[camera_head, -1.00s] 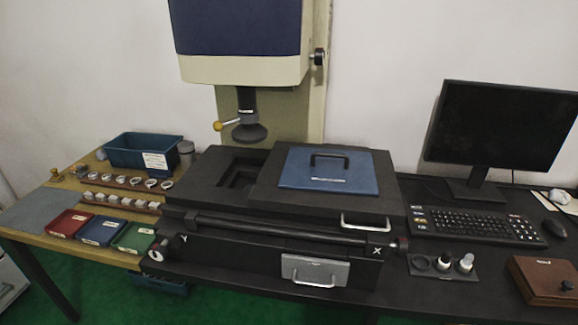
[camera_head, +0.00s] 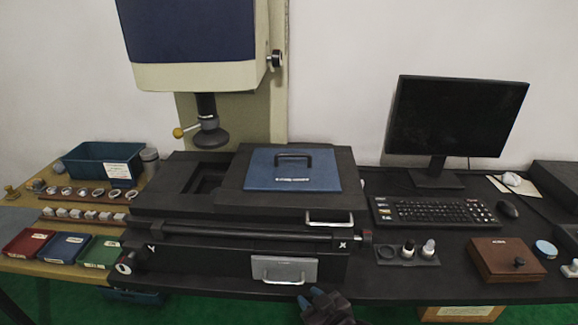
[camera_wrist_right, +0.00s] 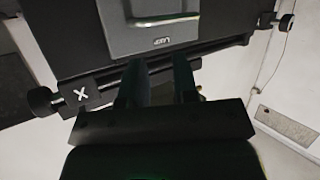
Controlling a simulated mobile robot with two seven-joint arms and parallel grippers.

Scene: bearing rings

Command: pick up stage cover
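The stage cover (camera_head: 292,178) is a flat blue plate with a black bar handle (camera_head: 292,157). It lies on the black stage of the measuring machine, and its handle stands clear. My right gripper (camera_head: 314,299) is at the bottom edge of the head view, in front of the machine and well away from the cover. In the right wrist view its two fingers (camera_wrist_right: 160,70) are apart with nothing between them. The cover does not show in that view. My left gripper is not in view.
The machine's lens column (camera_head: 207,120) hangs behind and left of the cover. A silver handle (camera_head: 330,218) and the lamp panel (camera_head: 284,269) are on the machine's front. Bins, rings and trays (camera_head: 100,251) stand left; keyboard (camera_head: 435,211), monitor and brown box (camera_head: 507,259) right.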

